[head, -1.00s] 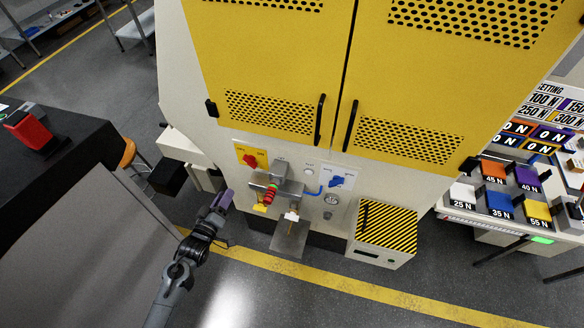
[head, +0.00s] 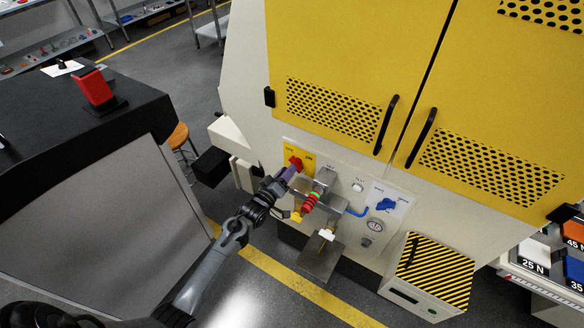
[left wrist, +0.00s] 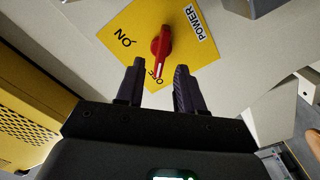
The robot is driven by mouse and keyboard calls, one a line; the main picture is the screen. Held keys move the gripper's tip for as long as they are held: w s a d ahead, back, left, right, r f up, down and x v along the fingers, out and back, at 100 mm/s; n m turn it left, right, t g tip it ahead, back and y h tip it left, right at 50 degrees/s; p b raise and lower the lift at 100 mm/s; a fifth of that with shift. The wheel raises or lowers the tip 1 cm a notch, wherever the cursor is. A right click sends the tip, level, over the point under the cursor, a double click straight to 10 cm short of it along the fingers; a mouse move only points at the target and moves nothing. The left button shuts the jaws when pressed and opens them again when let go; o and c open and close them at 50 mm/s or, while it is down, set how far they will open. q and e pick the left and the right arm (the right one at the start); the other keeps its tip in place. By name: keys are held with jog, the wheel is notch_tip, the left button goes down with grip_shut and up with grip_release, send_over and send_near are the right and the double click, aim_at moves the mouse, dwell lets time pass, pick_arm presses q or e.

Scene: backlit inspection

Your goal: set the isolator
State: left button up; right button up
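The isolator is a red rotary handle (left wrist: 161,45) on a yellow plate (left wrist: 122,38) marked ON, OFF and POWER. Its white-marked end points at the OFF lettering, which is partly covered. In the head view the red handle (head: 296,162) is on the machine front, at the left of its panel. My left gripper (head: 287,174) is right at it. In the left wrist view the left gripper (left wrist: 157,68) is open, with one finger on each side of the handle's lower end and gaps visible on both sides. My right gripper is not in view.
A striped box (head: 437,268) stands below. A dark bench (head: 60,135) is at left.

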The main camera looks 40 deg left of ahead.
aim_at(296, 165)
pick_arm(q)
jog(key=shift+w+a+b, duration=0.15)
jog(key=shift+w, duration=0.8)
jog(key=shift+w+a+b, duration=0.1)
jog(key=shift+w+b, duration=0.05)
jog(key=shift+w, duration=0.75)
jog(key=shift+s, duration=0.1)
grip_shut()
